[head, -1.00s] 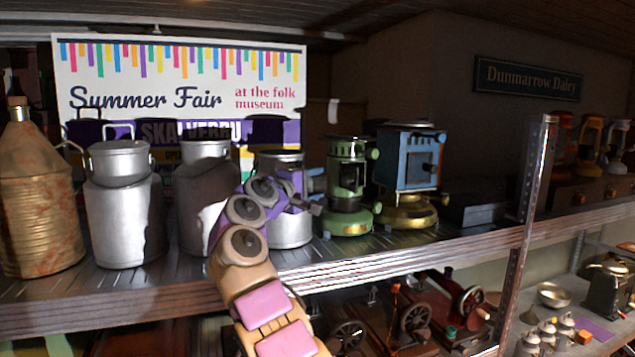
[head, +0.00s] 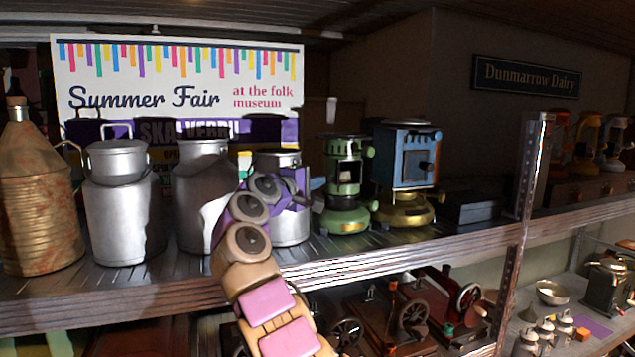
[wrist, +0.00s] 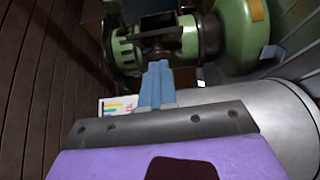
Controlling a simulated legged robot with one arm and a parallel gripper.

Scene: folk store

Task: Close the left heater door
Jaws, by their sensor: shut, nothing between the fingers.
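The left heater (head: 346,215) is green, with a round base, and stands on the shelf left of the blue heater (head: 404,160). A squarish opening with a pale inside shows in its upper front. I cannot clearly make out its door or how far it stands open. My gripper (wrist: 158,66) shows in the wrist view as blue fingers shut together with nothing between them. Their tips point at the green heater (wrist: 240,35), close to its dark front opening; I cannot tell whether they touch. In the head view my purple wrist is just left of the green heater, with the fingertips unclear.
Metal milk cans (head: 124,205) stand left of the heater, one right behind my wrist (head: 285,222). A rusty can (head: 38,210) is at far left. The shelf's front edge (head: 400,255) runs below, and a metal post (head: 528,180) stands at the right.

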